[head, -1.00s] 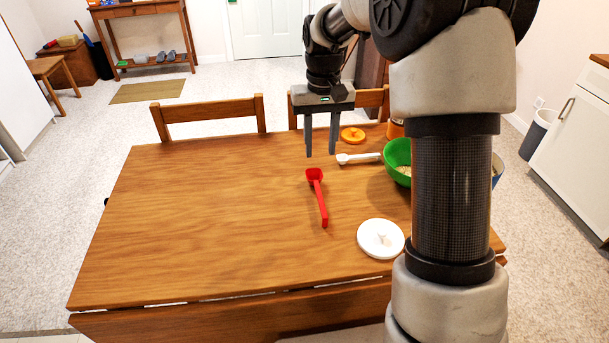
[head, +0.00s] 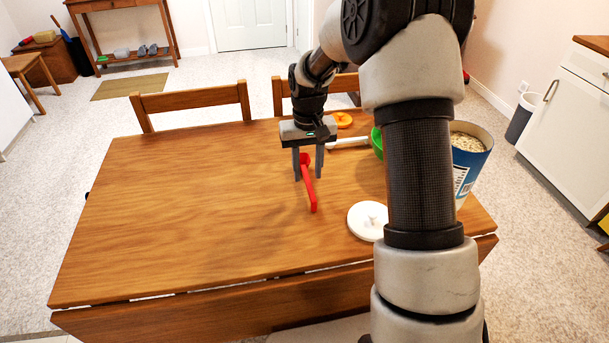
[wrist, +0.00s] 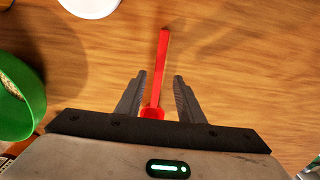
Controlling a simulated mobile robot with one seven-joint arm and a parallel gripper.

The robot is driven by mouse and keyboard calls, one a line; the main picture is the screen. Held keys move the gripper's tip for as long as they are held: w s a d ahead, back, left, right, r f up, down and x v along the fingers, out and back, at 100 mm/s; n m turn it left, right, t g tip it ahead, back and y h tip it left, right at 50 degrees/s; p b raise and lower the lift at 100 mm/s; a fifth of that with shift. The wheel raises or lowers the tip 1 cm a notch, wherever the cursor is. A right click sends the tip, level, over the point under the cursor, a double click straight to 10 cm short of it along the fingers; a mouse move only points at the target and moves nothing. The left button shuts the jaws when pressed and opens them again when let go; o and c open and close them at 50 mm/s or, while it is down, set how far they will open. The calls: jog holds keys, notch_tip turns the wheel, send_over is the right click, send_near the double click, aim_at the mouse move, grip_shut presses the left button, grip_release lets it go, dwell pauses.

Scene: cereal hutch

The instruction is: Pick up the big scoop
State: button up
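The red scoop (head: 311,196), the larger-looking of the two scoops, lies on the wooden table with its handle pointing to the near side. It also shows in the wrist view (wrist: 162,65), where its bowl end is partly hidden by my gripper's body. My gripper (head: 308,178) is open over the bowl end of the red scoop. In the wrist view its two fingers (wrist: 160,78) stand on either side of the scoop, with a gap on both sides. A white scoop (head: 345,142) lies farther back, partly hidden.
A green bowl (head: 377,143) sits right of my gripper, mostly hidden by my arm. A blue container of oats (head: 472,152) stands at the table's right. A white lid (head: 360,226) and an orange lid (head: 343,119) lie nearby. The table's left half is clear.

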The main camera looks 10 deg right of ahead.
aim_at(308, 182)
notch_tip(308, 182, down, 4)
jog(key=shift+d+r+b, duration=0.1)
jog(key=shift+d+b, duration=0.05)
jog(key=shift+b, duration=0.2)
grip_shut()
jog(key=shift+r, duration=0.15)
